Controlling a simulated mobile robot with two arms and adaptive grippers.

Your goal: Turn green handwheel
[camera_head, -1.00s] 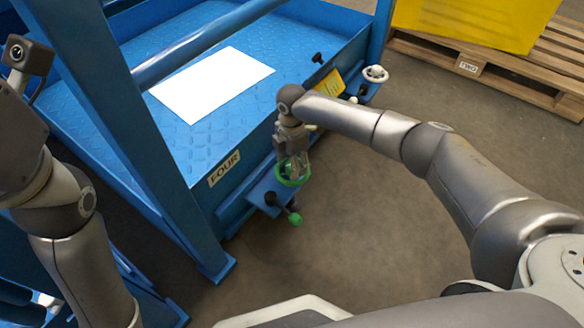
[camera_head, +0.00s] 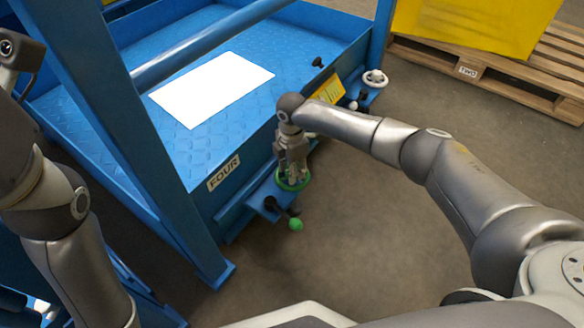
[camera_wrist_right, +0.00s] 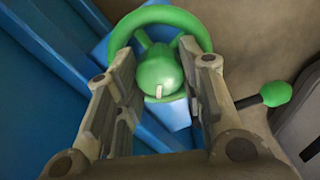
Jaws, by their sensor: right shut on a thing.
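The green handwheel (camera_head: 281,183) is on the side of the blue frame, right of the FOUR label. It is partly hidden by my right gripper (camera_head: 294,176) in the head view. In the right wrist view the wheel's rim (camera_wrist_right: 203,28) crosses the top, with a rounded green hub (camera_wrist_right: 158,68) in the middle. My right gripper (camera_wrist_right: 160,90) has one finger on each side of the hub, inside or against the wheel, and is shut on the wheel. The exact contact is hard to see. My left arm is at the left edge; its gripper is out of frame.
A black lever with a green knob (camera_head: 296,224) sticks out just below the wheel. A white handwheel (camera_head: 374,78) is farther along the frame, near a yellow label. A blue post (camera_head: 150,150) stands left. A wooden pallet (camera_head: 490,75) lies at the back right. The floor in front is clear.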

